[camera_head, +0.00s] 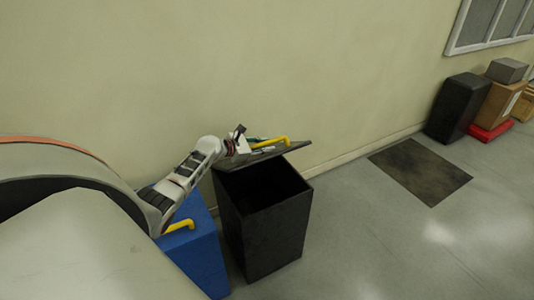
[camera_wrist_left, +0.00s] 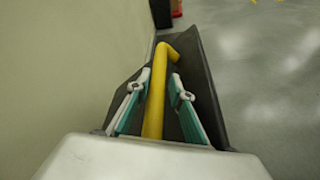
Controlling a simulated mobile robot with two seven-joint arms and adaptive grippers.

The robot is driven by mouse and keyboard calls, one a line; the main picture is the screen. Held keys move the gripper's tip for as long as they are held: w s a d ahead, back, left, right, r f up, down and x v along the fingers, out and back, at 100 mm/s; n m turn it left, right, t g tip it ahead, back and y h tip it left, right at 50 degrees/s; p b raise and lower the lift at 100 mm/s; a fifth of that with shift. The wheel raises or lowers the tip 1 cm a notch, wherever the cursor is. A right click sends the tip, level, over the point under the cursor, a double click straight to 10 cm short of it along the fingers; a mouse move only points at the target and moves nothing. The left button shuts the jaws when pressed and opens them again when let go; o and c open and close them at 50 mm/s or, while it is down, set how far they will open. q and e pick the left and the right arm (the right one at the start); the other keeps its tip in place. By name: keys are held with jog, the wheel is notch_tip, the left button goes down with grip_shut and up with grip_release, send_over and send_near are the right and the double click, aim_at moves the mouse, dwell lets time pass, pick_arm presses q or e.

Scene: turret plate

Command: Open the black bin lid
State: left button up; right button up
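The black bin (camera_head: 265,225) stands on the floor near the wall. Its black lid (camera_head: 290,149) is raised and tilted toward the wall side, and the dark inside shows below it. A yellow handle (camera_head: 271,142) is on top of the lid. My left gripper (camera_head: 258,141) is at the lid by this handle. In the left wrist view, the two teal fingers of the gripper (camera_wrist_left: 160,84) stand on either side of the yellow handle (camera_wrist_left: 155,105), with narrow gaps visible. The lid (camera_wrist_left: 200,85) lies behind them. My right gripper is in neither view.
A blue bin (camera_head: 203,252) with a yellow handle (camera_head: 180,226) stands just left of the black bin. A dark mat (camera_head: 420,170) lies on the floor to the right. Farther right are a black container (camera_head: 457,107), boxes (camera_head: 497,104) and a red item (camera_head: 491,131). The floor between is clear.

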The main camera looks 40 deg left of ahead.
pick_arm(q)
jog(key=shift+s+d+f+m+b, duration=0.25)
jog(key=shift+d+f, duration=0.25)
jog(key=shift+f, duration=0.15)
jog(key=shift+s+d+f+m+b, duration=0.2)
jog(key=shift+d+f, duration=0.25)
jog(key=shift+f, duration=0.15)
